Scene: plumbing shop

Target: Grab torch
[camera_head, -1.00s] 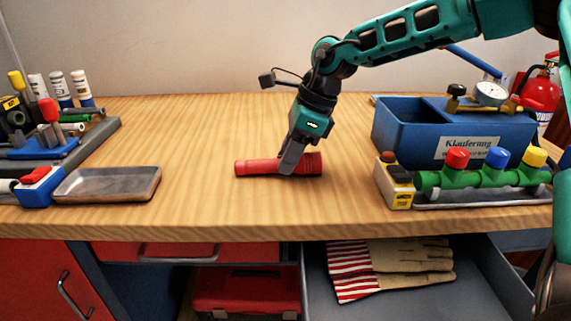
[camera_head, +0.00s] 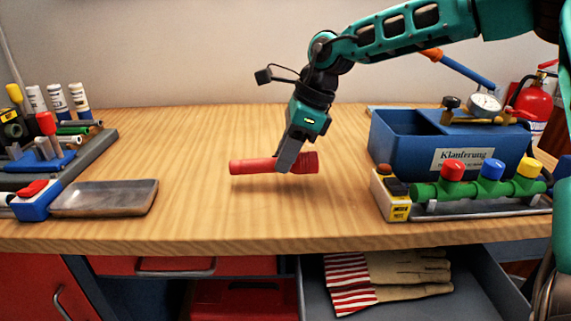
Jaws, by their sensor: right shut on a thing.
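The red torch (camera_head: 252,166) is near the middle of the wooden workbench in the head view. It lies level, its long axis running left to right, a little above the bench top with a shadow under it. My right gripper (camera_head: 290,162) comes down from the upper right and is shut on the torch toward its thicker right end. The fingers hide a part of the torch's body. My left gripper is not in view.
A grey metal tray (camera_head: 104,198) lies at the left, beside tools and markers. At the right stand a blue box (camera_head: 409,150) and a green pipe manifold (camera_head: 468,188) with coloured knobs. Below, an open drawer holds gloves (camera_head: 388,275). The bench middle (camera_head: 190,225) is clear.

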